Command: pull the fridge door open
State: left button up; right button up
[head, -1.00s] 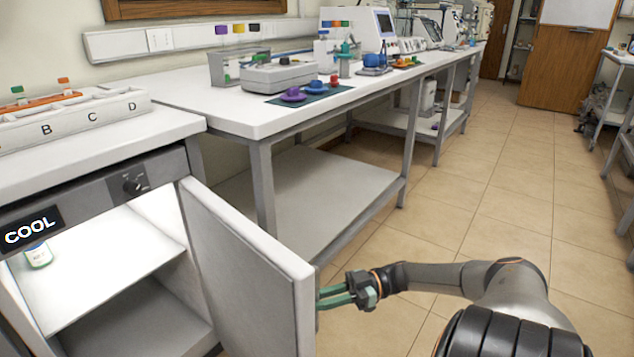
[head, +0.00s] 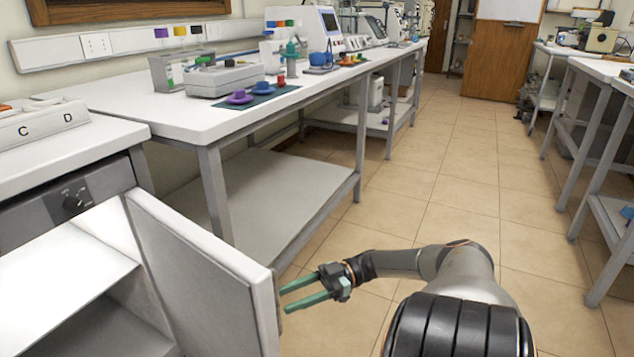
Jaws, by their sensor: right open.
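The fridge door (head: 205,275) stands swung well open at the lower left, with its white front edge facing me. The fridge (head: 70,275) shows a lit white interior with a shelf, under a grey panel with a black knob (head: 73,202). My right gripper (head: 288,296) has its green fingers apart and pointing left at the door's outer edge. The fingertips are very close to the door's outer side; I cannot tell whether they touch it. No handle shows clearly. My left gripper is not in view.
A white bench (head: 180,108) with lab devices and a lower shelf (head: 265,195) stands behind the door. A rack (head: 40,122) sits on the fridge counter. The tiled floor (head: 440,190) to the right is clear. More tables stand at the far right.

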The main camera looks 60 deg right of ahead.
jog(key=b+v, duration=0.2)
jog(key=v, duration=0.7)
dwell(0.4)
